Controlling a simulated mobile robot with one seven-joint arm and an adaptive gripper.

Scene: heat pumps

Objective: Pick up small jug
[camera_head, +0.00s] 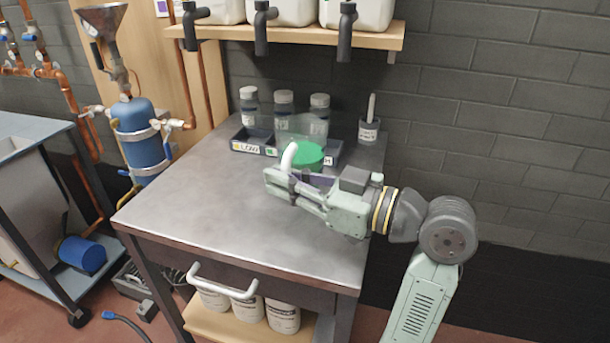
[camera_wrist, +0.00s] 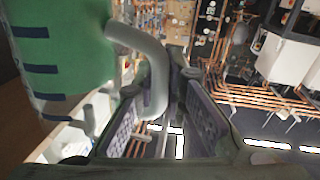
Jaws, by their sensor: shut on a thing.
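The small jug (camera_head: 307,153) shows green with a pale curved handle, over the back part of the metal table. In the wrist view the jug (camera_wrist: 65,50) fills the upper left, with dark level marks on its side and its grey handle reaching between the finger pads. My gripper (camera_head: 282,181) comes in from the right and is shut on the jug's handle; its pads also show in the wrist view (camera_wrist: 158,100). My fingers hide the jug's lower part in the head view, so I cannot tell whether its base touches the table.
Several lidded bottles (camera_head: 284,105) stand behind the jug near labelled trays (camera_head: 254,142). A cup with a white stick (camera_head: 369,128) stands at the back right. A shelf with taps (camera_head: 300,36) overhangs the rear. The table's front and left (camera_head: 200,215) are clear.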

